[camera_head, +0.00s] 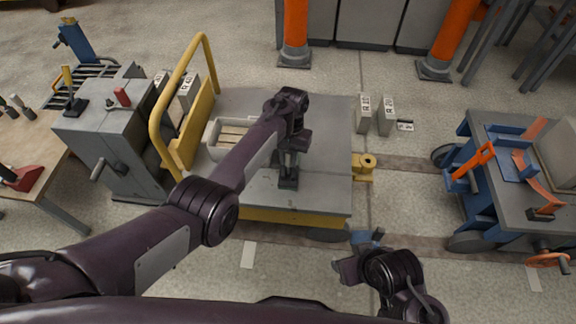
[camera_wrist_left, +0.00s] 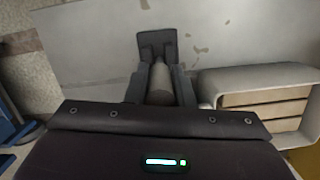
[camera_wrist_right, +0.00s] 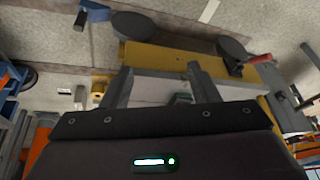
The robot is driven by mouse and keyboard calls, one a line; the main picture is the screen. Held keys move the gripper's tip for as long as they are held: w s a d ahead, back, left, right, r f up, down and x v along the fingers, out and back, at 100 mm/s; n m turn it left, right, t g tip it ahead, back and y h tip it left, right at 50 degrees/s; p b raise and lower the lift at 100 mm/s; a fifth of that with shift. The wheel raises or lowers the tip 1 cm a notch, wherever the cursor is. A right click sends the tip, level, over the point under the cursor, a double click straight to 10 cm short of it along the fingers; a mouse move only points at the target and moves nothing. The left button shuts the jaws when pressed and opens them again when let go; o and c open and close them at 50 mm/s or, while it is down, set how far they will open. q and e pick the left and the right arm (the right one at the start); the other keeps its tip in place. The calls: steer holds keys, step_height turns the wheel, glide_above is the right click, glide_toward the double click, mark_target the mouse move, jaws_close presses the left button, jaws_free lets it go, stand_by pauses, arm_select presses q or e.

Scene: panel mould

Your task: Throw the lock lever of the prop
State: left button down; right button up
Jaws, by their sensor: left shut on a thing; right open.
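The prop (camera_wrist_left: 158,82) is a grey post with a flat, dark end plate (camera_wrist_left: 155,42). In the left wrist view its post sits between the fingers of my left gripper (camera_wrist_left: 160,88), which is shut on it. In the head view the prop (camera_head: 288,180) stands about upright on the grey cart deck, under my left gripper (camera_head: 292,145). I cannot make out its lock lever, which may be hidden by the gripper. My right gripper (camera_head: 358,252) is open and empty, off the cart's near right corner. The right wrist view shows its spread fingers (camera_wrist_right: 162,88) facing the cart.
The cart deck (camera_head: 325,190) has a yellow handrail (camera_head: 158,125) and a cream box (camera_head: 232,140) at left. A grey crank machine (camera_head: 105,140) stands beyond the rail. A blue-framed cart (camera_head: 480,205) is at right. Floor between the carts is mostly clear.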

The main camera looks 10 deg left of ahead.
mark_target(289, 161)
steer(key=shift+w+a+t+y+b, duration=0.15)
steer(key=shift+a+t+b, duration=0.1)
steer(key=shift+a, duration=0.25)
steer(key=shift+w+a+t+y+b, duration=0.15)
steer(key=shift+a+t, duration=0.1)
steer(key=shift+a, duration=0.2)
steer(key=shift+w, duration=0.1)
steer(key=shift+c, duration=1.4)
steer(key=w+a+n, duration=0.1)
steer(key=w, duration=0.1)
steer(key=w+a+r+n, duration=0.1)
steer(key=w+a, duration=0.1)
steer(key=w+a+n, duration=0.1)
steer(key=w+a, duration=0.1)
steer(key=shift+a+r+y, duration=0.15)
steer(key=shift+r+y, duration=0.15)
steer(key=shift+r, duration=0.1)
jaws_close()
steer(key=w+a+r+n+t, duration=0.1)
steer(key=w+a+r+n, duration=0.6)
steer(key=w, duration=0.3)
steer(key=w+d+r+x, duration=0.1)
steer(key=w+x, duration=0.1)
steer(key=x, duration=1.1)
steer(key=shift+w, duration=0.2)
